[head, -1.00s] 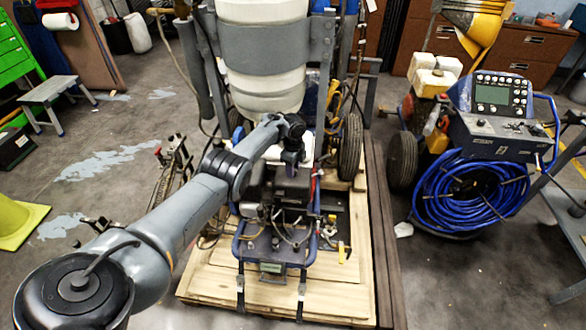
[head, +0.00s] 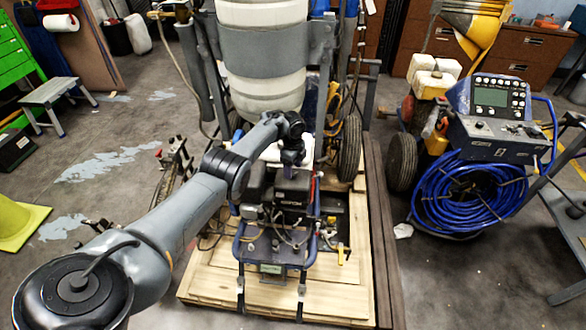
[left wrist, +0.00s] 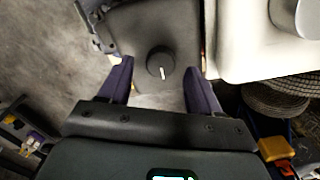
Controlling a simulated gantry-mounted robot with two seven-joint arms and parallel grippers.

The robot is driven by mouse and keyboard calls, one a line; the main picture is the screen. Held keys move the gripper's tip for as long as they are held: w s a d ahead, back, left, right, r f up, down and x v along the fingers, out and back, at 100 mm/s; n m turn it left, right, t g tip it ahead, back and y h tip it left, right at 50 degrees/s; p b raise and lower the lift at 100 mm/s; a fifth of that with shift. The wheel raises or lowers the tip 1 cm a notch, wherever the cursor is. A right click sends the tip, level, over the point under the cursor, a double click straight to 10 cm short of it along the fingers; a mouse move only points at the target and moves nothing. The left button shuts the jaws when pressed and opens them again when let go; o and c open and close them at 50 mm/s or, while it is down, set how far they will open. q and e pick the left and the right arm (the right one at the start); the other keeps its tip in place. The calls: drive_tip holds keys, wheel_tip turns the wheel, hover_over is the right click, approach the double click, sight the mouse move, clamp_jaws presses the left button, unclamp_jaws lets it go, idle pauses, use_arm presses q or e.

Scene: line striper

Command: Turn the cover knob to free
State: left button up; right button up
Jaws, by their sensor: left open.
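The cover knob (left wrist: 160,63) is round and black with a white pointer line, on a dark cover (left wrist: 145,30) in the left wrist view. Its pointer runs nearly along the picture's vertical. My left gripper (left wrist: 158,66) is open, with one dark finger to each side of the knob in the picture and gaps between. I cannot tell how far the fingertips are above the cover. In the head view, my left gripper (head: 292,157) points down over the black engine part of the striper (head: 292,192); the knob cannot be made out there. My right gripper is out of view.
The striper stands on a wooden pallet (head: 205,285). A large white tank (head: 262,90) rises behind my wrist, and a wheel (head: 349,148) is to its right. A second machine with a blue hose (head: 470,190) stands at right. A grey step stool (head: 48,92) is at left.

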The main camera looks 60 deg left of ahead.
use_arm(q)
wheel_tip(320, 180, up, 9)
drive_tip(key=p, duration=0.4)
drive_tip(key=shift+f, duration=0.15)
